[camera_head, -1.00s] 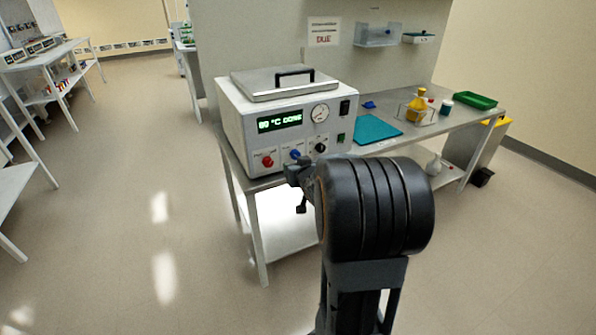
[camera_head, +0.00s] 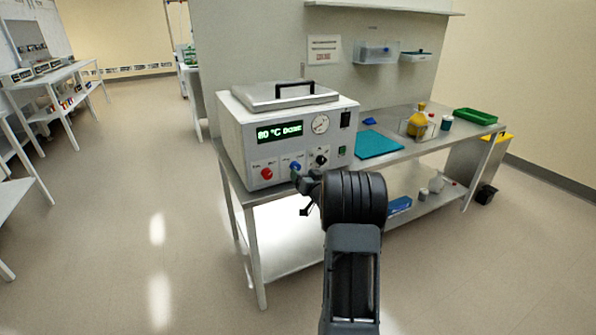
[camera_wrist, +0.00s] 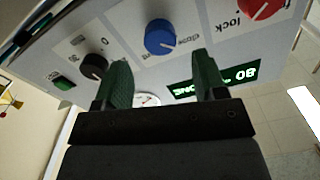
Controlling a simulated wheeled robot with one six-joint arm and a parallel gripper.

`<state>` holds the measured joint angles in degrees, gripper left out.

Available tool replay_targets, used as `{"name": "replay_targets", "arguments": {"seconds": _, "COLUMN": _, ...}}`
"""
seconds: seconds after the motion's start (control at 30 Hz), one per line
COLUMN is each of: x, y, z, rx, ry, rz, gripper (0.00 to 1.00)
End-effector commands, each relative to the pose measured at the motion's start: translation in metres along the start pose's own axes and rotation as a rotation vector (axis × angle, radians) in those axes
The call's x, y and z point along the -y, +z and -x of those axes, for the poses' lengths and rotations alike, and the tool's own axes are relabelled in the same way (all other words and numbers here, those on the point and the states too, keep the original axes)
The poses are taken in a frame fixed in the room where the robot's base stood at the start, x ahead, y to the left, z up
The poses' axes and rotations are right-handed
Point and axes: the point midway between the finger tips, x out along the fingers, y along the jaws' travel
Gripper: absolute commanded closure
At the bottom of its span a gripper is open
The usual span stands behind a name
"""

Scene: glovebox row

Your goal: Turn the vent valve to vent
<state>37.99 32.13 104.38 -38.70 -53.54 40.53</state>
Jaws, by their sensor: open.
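The blue vent valve knob (camera_head: 296,167) is on the lower front of the white oven-like box (camera_head: 235,140), between a red knob (camera_head: 267,173) and a black knob (camera_head: 321,160). My gripper (camera_head: 306,192) is in front of the panel, just below the blue knob, partly hidden by my wrist. In the wrist view, the panel is upside down. The blue knob (camera_wrist: 160,37) lies beyond and between the two green fingertips of my open gripper (camera_wrist: 162,72). Nothing is between the fingers. A "close" label is beside the knob; its exact setting is too small to tell.
The box stands at the left end of a metal bench (camera_head: 405,150). To its right are a teal mat (camera_head: 378,145), a yellow flask (camera_head: 417,121) and a green tray (camera_head: 475,117). A green switch (camera_head: 342,151) is on the panel. The floor to the left is clear.

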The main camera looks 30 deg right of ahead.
Motion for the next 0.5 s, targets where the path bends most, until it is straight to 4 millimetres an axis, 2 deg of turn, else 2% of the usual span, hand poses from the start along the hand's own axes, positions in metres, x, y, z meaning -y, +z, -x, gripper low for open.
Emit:
{"name": "replay_targets", "arguments": {"seconds": 0.2, "x": 0.000, "y": 0.001, "z": -0.030, "rx": 0.000, "ry": -0.001, "rz": 0.000, "gripper": 0.35}}
{"name": "replay_targets", "arguments": {"seconds": 0.5, "x": 0.001, "y": 0.001, "z": -0.046, "rx": 0.001, "ry": 0.000, "rz": 0.000, "gripper": 0.35}}
